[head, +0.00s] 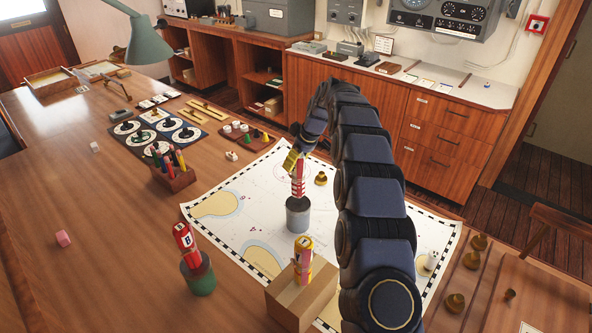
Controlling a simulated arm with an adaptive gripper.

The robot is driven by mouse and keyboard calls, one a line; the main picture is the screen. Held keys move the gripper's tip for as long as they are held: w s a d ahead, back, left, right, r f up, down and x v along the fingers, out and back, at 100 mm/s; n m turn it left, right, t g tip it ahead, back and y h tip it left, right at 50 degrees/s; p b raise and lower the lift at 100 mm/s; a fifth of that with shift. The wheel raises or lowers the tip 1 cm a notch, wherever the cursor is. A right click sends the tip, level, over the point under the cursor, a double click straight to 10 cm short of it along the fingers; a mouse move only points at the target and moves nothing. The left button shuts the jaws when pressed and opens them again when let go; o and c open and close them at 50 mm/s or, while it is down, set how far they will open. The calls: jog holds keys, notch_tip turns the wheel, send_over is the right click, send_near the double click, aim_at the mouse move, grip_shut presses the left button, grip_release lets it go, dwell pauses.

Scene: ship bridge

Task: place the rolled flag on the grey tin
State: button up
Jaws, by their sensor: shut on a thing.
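A rolled flag (298,184), red with white bands, is upright in my gripper (296,163). My gripper comes down from above and is shut on its upper end. The grey tin (298,217), with a dark top, stands on the chart directly under the flag. The flag's lower end is at the tin's top; I cannot tell whether it rests there or hovers just above. The fingers are small in this view and partly hidden by the wrist.
A red rolled flag (184,240) stands on a green tin (199,278) at front left. A yellow and red roll (303,255) is at a cardboard box (312,296) in front. Brass weights (320,179) lie on the chart (235,225). A pen holder (172,176) stands left.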

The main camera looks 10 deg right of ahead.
aim_at(296, 171)
jog(key=shift+f, duration=1.5)
jog(key=shift+f, duration=0.1)
jog(key=o, duration=1)
jog(key=shift+o, duration=0.2)
